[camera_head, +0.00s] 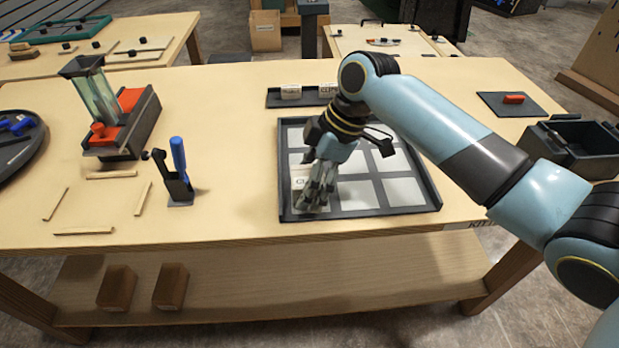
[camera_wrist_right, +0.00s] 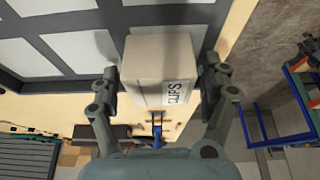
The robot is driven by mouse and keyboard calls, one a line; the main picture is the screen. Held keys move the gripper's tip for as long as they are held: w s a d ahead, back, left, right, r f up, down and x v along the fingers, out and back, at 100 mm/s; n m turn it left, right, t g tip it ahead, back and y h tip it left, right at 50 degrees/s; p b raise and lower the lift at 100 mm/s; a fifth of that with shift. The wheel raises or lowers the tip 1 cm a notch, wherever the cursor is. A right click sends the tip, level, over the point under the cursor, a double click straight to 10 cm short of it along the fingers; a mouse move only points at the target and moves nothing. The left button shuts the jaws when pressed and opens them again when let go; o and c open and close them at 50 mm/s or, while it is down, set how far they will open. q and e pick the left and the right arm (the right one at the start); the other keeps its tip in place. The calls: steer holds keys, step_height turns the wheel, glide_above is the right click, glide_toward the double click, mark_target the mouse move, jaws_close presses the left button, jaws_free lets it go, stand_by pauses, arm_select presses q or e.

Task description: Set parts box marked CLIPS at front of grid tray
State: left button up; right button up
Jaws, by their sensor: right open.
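The grid tray (camera_head: 432,196) is dark-framed with pale square cells and lies in the middle of the table; part of it shows in the wrist view (camera_wrist_right: 122,16). The pale parts box marked CLIPS (camera_head: 299,182) is at the tray's front-left cell, partly hidden behind my gripper. In the wrist view the box (camera_wrist_right: 158,62) shows its CLIPS label on one side. My right gripper (camera_head: 318,196) points down at the box. Its open fingers stand on either side of the box, and I cannot tell if they touch it. My left gripper is out of view.
A dark rack (camera_head: 275,98) with pale labelled boxes stands behind the tray. A dark stand with a blue handle (camera_head: 178,155) and a red-and-grey device (camera_head: 135,125) are to the left. An open dark bin (camera_head: 575,150) is at the right edge.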

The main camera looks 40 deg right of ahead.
steer(key=v, duration=1.2)
steer(key=s+a+f+m+t+h, duration=0.1)
steer(key=s+f+m+h, duration=0.1)
steer(key=s+m, duration=0.5)
steer(key=s+a+f+m+h, duration=0.2)
steer(key=s+m+h, duration=0.15)
steer(key=s, duration=0.65)
step_height(320, 180, down, 34)
steer(key=s+d+g+b, duration=0.1)
steer(key=s+d+b, duration=0.2)
steer(key=b, duration=0.3)
steer(key=s+f+g+b, duration=0.1)
steer(key=s+f+b, duration=0.3)
steer(key=s+f, duration=1.3)
steer(key=shift+d+f+m+y, duration=0.3)
steer(key=shift+m+y, duration=0.15)
